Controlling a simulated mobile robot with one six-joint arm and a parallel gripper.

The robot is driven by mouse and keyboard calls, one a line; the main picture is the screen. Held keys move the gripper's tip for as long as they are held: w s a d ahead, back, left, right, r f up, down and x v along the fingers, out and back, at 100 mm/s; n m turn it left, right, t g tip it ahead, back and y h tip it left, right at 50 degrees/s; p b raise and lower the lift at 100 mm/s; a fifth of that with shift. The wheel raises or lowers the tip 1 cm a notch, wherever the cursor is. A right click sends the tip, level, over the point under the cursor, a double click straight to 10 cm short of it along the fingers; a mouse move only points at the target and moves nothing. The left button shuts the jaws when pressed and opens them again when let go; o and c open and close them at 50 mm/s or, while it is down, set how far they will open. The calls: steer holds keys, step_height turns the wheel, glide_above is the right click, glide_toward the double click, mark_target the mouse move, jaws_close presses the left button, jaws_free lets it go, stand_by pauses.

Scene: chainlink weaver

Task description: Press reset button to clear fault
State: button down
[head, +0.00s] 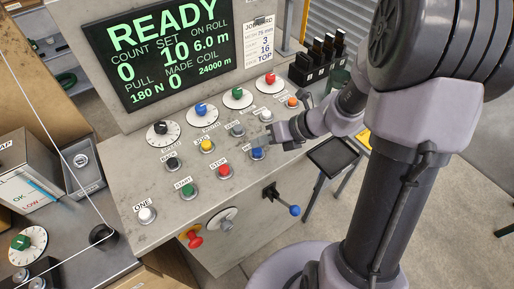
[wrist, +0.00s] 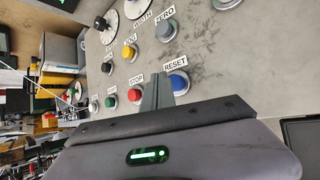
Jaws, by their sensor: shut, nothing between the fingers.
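The blue reset button (head: 257,153) sits in the front row of the sloped grey control panel, right of the red stop button (head: 224,170). In the wrist view the reset button (wrist: 178,82) shows under its RESET label, beside my fingertips. My gripper (head: 272,136) is shut and empty, just right of and behind the button in the head view. In the wrist view my gripper (wrist: 157,82) points at the panel between the stop and reset buttons. I cannot tell whether it touches the panel. The display (head: 165,55) reads READY, with count 0.
Nearby are the grey zero button (head: 237,130), yellow jog button (head: 207,146), green start button (head: 188,190) and white button (head: 147,215). Coloured dials line the panel's back. A blue-knobbed lever (head: 294,210) and a red knob (head: 194,239) stick out from the front face.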

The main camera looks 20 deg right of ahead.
mark_target(260, 151)
step_height(260, 151, up, 5)
steer(key=p, duration=0.5)
steer(key=shift+r, duration=0.15)
stand_by(0.4)
steer(key=s+a+r+n+g+h+b, duration=0.1)
steer(key=s+a+r+n+b, duration=0.25)
steer(key=s+n, duration=0.4)
steer(key=s+a+r+n+h+b, duration=0.1)
steer(key=s+a+r+n+b, duration=0.2)
steer(key=n, duration=0.8)
steer(key=s+d+r+n+t+h+b, duration=0.1)
steer(key=s+n+h, duration=0.2)
steer(key=s+n, duration=0.4)
steer(key=n, duration=0.4)
steer(key=shift+s+d+r, duration=0.35)
steer(key=shift+s+d, duration=0.05)
